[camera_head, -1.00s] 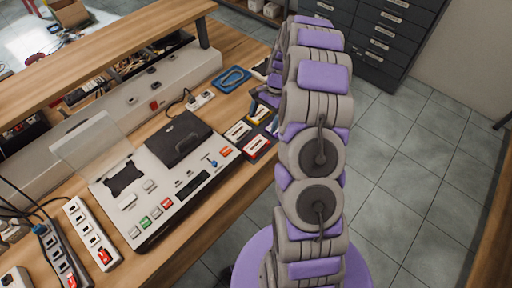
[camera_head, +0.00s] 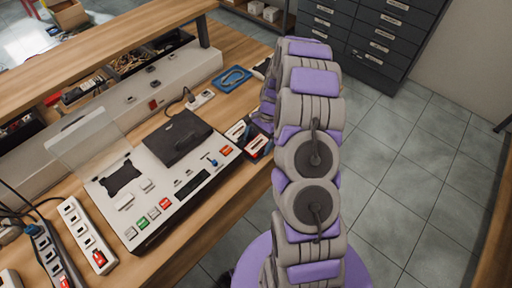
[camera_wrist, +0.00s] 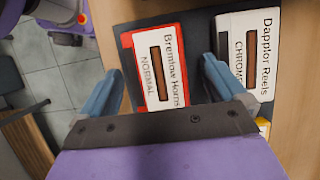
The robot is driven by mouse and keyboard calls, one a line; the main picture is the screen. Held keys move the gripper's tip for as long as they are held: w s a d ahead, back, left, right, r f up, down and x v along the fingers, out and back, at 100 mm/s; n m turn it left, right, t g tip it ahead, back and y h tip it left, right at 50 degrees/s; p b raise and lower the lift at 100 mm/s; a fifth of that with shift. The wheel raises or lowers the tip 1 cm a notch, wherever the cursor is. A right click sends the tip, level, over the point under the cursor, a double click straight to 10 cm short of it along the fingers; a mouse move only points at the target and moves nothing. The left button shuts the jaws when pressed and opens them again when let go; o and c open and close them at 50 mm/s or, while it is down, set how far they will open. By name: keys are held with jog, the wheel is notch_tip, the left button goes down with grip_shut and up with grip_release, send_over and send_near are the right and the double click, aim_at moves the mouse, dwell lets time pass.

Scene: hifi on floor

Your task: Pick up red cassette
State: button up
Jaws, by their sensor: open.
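The red cassette (camera_wrist: 156,68) has a white label reading "Bremlow Horns NORMAL" and lies on a dark tray in the wrist view. In the head view the red cassette (camera_head: 257,147) is at the bench's right edge, partly hidden by my arm. My gripper (camera_wrist: 160,85) is open in the wrist view, with one blue-grey finger on each side of the red cassette's near part.
The dark tray (camera_wrist: 200,58) sits near the bench edge. A white tape deck (camera_head: 165,205) stands left; tiled floor (camera_head: 395,170) is clear right.

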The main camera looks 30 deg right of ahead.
jog(key=shift+d, duration=0.2)
jog(key=shift+c, duration=0.2)
jog(key=shift+d, duration=0.15)
jog(key=c, duration=1.1)
